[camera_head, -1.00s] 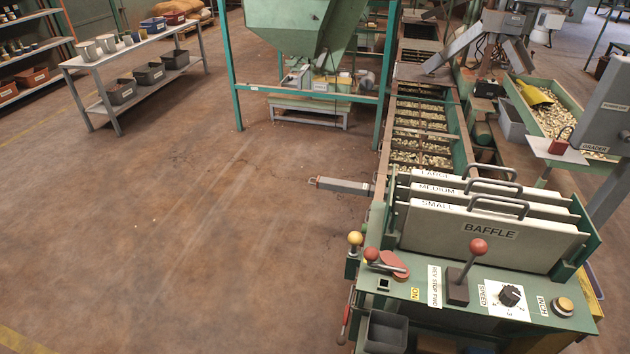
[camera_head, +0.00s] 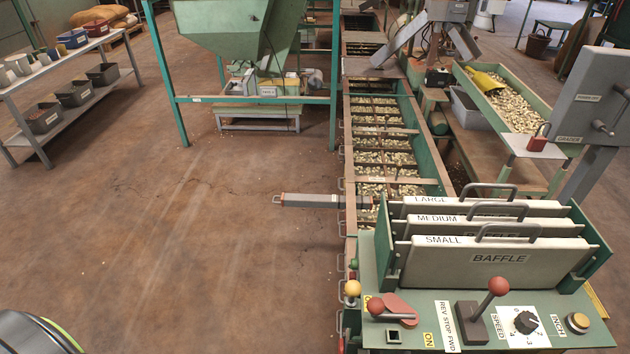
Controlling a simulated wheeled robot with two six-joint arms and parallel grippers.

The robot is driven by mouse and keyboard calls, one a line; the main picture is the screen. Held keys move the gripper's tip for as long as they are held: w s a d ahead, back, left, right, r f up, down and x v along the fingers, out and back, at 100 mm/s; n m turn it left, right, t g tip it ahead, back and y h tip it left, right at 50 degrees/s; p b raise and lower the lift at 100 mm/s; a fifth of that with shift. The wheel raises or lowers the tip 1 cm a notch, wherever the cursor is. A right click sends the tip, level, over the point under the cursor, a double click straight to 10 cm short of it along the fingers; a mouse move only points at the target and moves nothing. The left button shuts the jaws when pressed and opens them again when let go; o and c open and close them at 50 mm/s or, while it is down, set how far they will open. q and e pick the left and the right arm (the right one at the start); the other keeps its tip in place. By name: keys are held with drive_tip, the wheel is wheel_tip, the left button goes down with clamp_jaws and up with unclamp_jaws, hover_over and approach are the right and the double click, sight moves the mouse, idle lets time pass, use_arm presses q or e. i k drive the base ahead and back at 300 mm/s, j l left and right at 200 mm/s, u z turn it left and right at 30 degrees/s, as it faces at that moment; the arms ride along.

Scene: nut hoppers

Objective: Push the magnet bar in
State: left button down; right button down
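The magnet bar (camera_head: 312,201) is a grey bar with reddish ends and a small loop handle at its left end. It sticks out to the left from the side of the long nut trough (camera_head: 347,160), over open floor. Its right end meets the trough near the back of the baffle box. How far it reaches inside cannot be told. A dark rounded piece of my own arm shows in the bottom left corner, well apart from the bar. Neither of my grippers is in view.
A control panel (camera_head: 420,275) with a red-knobbed lever (camera_head: 497,287) and labelled baffles (camera_head: 495,262) stands at the lower right. A green hopper frame (camera_head: 250,100) is behind the bar. A shelf table (camera_head: 60,70) stands at the far left. The floor left of the bar is clear.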

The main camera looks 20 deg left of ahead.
sight(333, 202)
drive_tip(key=i+j+z, duration=0.1)
drive_tip(key=j, duration=0.4)
drive_tip(key=i+j, duration=0.2)
drive_tip(key=j, duration=0.3)
drive_tip(key=i+j+z, duration=0.15)
drive_tip(key=j, duration=0.35)
drive_tip(key=i+j+z, duration=0.1)
drive_tip(key=j, duration=0.4)
drive_tip(key=i+j, duration=0.1)
drive_tip(key=j, duration=0.45)
drive_tip(key=i+j+z, duration=0.15)
drive_tip(key=j, duration=0.35)
